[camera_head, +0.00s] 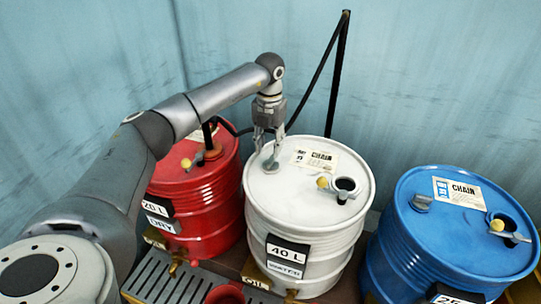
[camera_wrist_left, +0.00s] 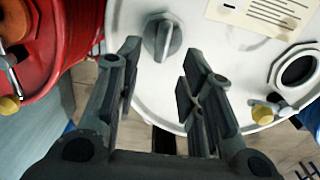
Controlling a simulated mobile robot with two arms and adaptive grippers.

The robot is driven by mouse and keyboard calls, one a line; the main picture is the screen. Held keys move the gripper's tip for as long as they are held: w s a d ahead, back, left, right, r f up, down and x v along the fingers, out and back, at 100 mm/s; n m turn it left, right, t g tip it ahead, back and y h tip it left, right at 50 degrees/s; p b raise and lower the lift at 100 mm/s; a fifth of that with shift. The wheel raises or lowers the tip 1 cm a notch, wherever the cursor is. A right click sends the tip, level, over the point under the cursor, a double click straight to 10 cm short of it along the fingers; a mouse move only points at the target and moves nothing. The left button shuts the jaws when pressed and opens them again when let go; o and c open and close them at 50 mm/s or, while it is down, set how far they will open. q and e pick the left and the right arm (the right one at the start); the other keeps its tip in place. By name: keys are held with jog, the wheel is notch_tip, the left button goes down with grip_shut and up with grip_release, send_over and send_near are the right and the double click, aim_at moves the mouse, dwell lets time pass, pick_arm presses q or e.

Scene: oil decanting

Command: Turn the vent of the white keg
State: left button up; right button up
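The white keg (camera_head: 305,215) stands in the middle of the head view, between two other kegs, with a "40 L" label on its front. Its vent is a grey knob (camera_wrist_left: 162,37) on the lid. The vent (camera_head: 270,165) shows in the head view near the lid's left side. My left gripper (camera_head: 268,148) is above the vent, fingers pointing down. In the left wrist view my left gripper (camera_wrist_left: 160,65) is open, with the vent beyond and roughly between its fingertips; nothing is held. My right gripper is not in view.
A red keg (camera_head: 200,215) stands close on the left and a blue keg (camera_head: 430,245) on the right. The white lid has an open filler hole (camera_head: 346,185) with a yellow-knobbed lever (camera_head: 323,183). A black pole (camera_head: 338,75) with a hose rises behind. A slatted grate (camera_head: 180,286) lies in front.

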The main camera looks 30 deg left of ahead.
aim_at(270, 160)
pick_arm(q)
notch_tip(270, 160, down, 3)
jog(key=shift+w+f, duration=0.1)
jog(key=shift+f, duration=0.1)
jog(key=shift+f+p, duration=0.3)
jog(key=shift+f, duration=0.75)
grip_shut()
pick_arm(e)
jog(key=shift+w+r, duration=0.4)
